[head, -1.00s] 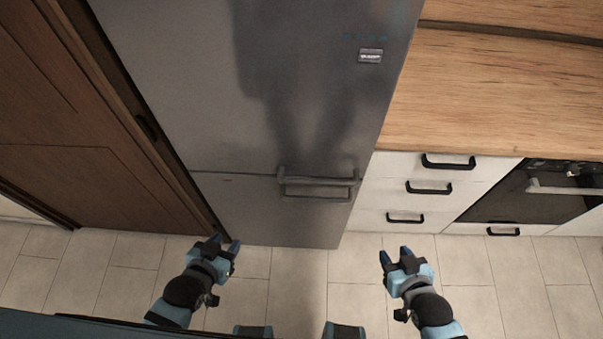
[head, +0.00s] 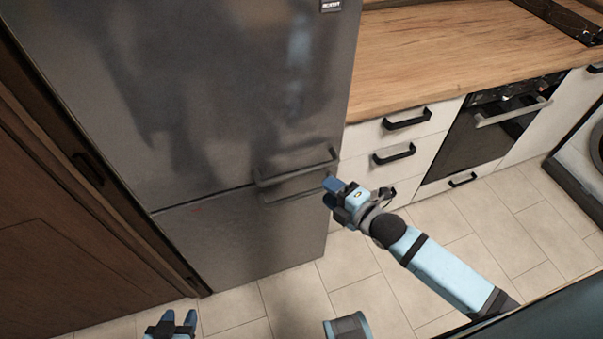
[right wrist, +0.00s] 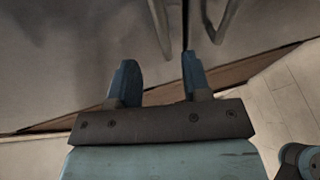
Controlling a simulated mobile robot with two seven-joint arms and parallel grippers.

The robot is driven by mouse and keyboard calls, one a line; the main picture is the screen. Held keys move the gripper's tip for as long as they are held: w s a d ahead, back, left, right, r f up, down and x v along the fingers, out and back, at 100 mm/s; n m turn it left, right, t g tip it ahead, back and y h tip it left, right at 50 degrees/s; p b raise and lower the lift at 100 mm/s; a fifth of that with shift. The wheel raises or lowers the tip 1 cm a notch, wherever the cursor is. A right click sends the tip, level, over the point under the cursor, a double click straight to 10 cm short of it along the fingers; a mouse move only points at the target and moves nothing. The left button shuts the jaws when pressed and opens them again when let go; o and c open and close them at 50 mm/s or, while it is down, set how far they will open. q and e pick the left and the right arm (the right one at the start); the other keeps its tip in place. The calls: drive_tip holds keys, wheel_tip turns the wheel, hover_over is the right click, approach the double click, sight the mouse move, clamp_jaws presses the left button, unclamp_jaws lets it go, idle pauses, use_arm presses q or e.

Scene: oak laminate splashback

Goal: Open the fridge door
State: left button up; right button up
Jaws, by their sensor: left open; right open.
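The grey steel fridge (head: 180,110) stands shut, with a large upper door and a lower door split by a thin seam. The upper door's bar handle (head: 296,168) lies just above the seam; the lower door's handle (head: 285,190) lies just below it. My right gripper (head: 331,190) is open at the right end of these handles and appears close to them. In the right wrist view, its open fingers (right wrist: 158,75) point at two handle bars (right wrist: 160,28) and hold nothing. My left gripper (head: 175,322) is open and empty, low in the head view, away from the fridge handles.
White drawers (head: 380,140) with black handles and a wooden worktop (head: 430,50) stand right of the fridge. An oven (head: 465,135) is further right. A brown wooden door (head: 60,250) is at the left. Tiled floor (head: 360,275) is clear in front.

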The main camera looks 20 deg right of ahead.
sight(304, 174)
drive_tip(key=x, duration=1.1)
drive_tip(key=shift+s, duration=0.1)
drive_tip(key=shift+d, duration=0.1)
clamp_jaws()
